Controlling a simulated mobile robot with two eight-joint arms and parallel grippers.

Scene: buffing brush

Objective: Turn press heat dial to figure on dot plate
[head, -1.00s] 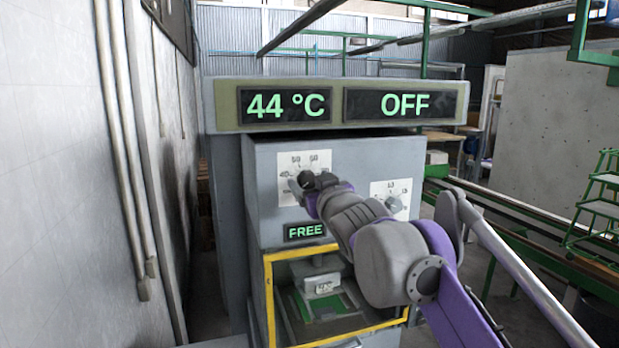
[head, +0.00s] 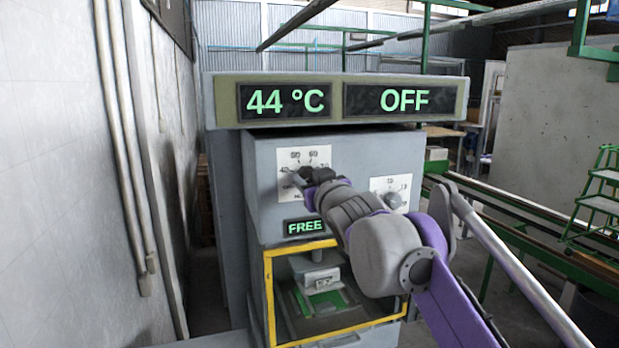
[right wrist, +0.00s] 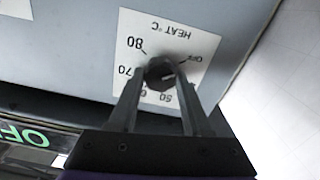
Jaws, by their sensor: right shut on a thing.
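The heat dial (head: 305,172) is a dark round knob on a white scale plate on the press front. In the right wrist view the dial (right wrist: 159,69) sits on the upside-down plate marked HEAT °C, with OFF, 70 and 80 legible. My right gripper (right wrist: 161,78) is shut on the dial, one finger on each side. Its fingers hide part of the scale. The display (head: 286,101) reads 44 °C. A small pale plate (head: 323,283) shows on the block inside the press; its marking is too small to read. My left gripper is out of view.
A second display (head: 399,101) reads OFF. A second dial (head: 393,200) is to the right, close to my right arm. A FREE sign (head: 305,226) sits above the yellow-framed press opening (head: 268,295). A white wall (head: 60,180) stands at the left.

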